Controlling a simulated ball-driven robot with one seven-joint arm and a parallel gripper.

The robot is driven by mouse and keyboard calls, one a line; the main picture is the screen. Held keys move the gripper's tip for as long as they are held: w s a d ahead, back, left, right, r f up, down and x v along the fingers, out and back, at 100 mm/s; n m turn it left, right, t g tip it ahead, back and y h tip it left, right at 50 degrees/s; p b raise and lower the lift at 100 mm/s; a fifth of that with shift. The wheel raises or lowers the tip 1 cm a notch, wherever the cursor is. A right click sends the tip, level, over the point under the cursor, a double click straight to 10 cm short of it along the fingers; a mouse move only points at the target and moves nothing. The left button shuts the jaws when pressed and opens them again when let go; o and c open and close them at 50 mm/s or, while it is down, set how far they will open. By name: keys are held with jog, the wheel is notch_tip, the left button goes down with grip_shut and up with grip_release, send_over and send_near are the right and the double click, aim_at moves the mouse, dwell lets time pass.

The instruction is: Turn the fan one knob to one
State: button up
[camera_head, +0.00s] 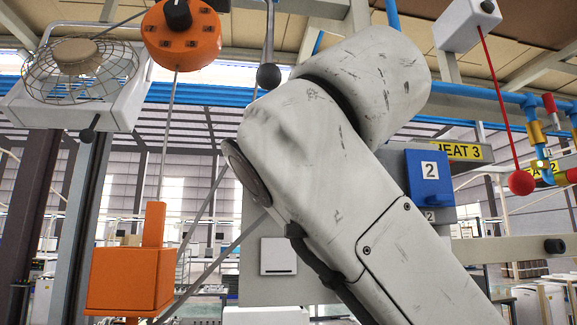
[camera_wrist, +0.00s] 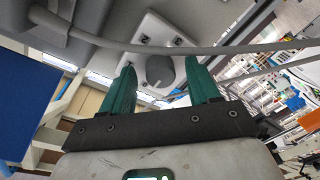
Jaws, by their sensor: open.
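A grey round knob (camera_wrist: 160,71) sits on a white square plate (camera_wrist: 149,38) with dark screws in the wrist view. My gripper (camera_wrist: 162,75) has two green fingers, spread apart, one on each side of the knob as seen from the wrist. I cannot tell whether either finger touches it or how far off the knob is. I cannot read any label or setting on it. In the head view my arm covers the middle and my gripper is hidden. An orange round dial with a black knob (camera_head: 178,15) and markings hangs at upper left, near a caged fan (camera_head: 80,70).
Grey bars (camera_wrist: 200,50) cross close to the fingers in the wrist view. In the head view, an orange box (camera_head: 130,279) hangs at lower left. A blue box marked 2 (camera_head: 429,178), a HEAT 3 sign (camera_head: 464,151) and a red ball pull (camera_head: 521,182) are right.

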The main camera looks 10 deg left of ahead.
jog(key=c, duration=1)
jog(key=shift+c, duration=0.2)
jog(key=m+t+b, duration=0.1)
jog(key=m, duration=1.1)
jog(key=shift+a+f, duration=0.1)
jog(key=shift+a, duration=0.05)
